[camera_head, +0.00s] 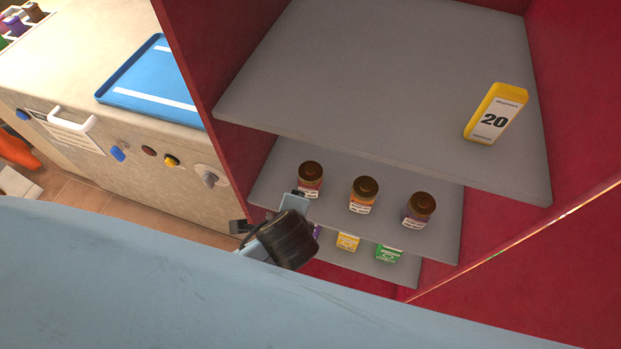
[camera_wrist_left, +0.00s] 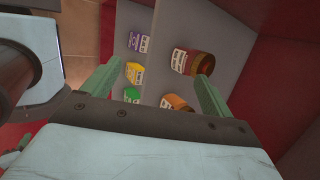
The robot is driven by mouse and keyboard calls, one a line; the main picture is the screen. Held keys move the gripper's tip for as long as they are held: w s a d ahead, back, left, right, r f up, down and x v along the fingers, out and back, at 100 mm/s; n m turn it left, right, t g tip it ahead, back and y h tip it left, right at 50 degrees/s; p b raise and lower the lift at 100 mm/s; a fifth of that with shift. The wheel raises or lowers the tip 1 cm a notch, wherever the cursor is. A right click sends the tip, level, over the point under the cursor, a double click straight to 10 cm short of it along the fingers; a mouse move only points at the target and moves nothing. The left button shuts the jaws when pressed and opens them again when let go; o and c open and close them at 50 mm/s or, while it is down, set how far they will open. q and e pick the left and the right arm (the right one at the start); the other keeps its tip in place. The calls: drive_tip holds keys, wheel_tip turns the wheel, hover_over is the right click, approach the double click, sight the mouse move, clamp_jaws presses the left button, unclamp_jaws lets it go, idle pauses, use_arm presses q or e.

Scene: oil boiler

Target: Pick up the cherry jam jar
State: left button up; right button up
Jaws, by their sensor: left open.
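Three dark-lidded jars stand in a row on the cabinet's middle shelf. The left jar (camera_head: 310,178) has reddish contents and looks like the cherry jam, but its label is too small to read. The middle jar (camera_head: 364,194) is orange and the right jar (camera_head: 419,210) is purplish. My left gripper (camera_head: 294,204) is just in front of the left jar, partly hidden by its own wrist. In the left wrist view its green fingers (camera_wrist_left: 160,72) are open. The reddish jar (camera_wrist_left: 185,62) lies beyond them, nearer the right finger; the orange jar (camera_wrist_left: 177,102) shows lower. My right gripper is out of view.
The upper shelf (camera_head: 370,70) overhangs the jars and holds a yellow "20" package (camera_head: 495,113). Below are yellow (camera_head: 348,242), green (camera_head: 388,253) and purple boxes. Red cabinet walls (camera_head: 580,100) bound the sides. A counter with a blue tray (camera_head: 150,80) is left.

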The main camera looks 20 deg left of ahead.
sight(311, 174)
use_arm(q)
drive_tip(key=w+f+m+t, duration=0.1)
drive_tip(key=w+m, duration=0.3)
drive_tip(key=w+d+f+m+t+y+b, duration=0.1)
drive_tip(key=w+m+t, duration=0.1)
drive_tip(key=w+m, duration=0.2)
drive_tip(key=w+f+m+t, duration=0.2)
drive_tip(key=w+m, duration=0.2)
drive_tip(key=m, duration=0.2)
drive_tip(key=shift+w+d+y+b, duration=0.15)
drive_tip(key=shift+d+y+b, duration=0.05)
drive_tip(key=shift+y+b, duration=0.2)
drive_tip(key=b+x, duration=0.1)
drive_tip(key=x, duration=0.4)
drive_tip(key=shift+w+a, duration=0.15)
drive_tip(key=shift+w, duration=0.25)
drive_tip(key=shift+r, duration=0.15)
drive_tip(key=c, duration=1.3)
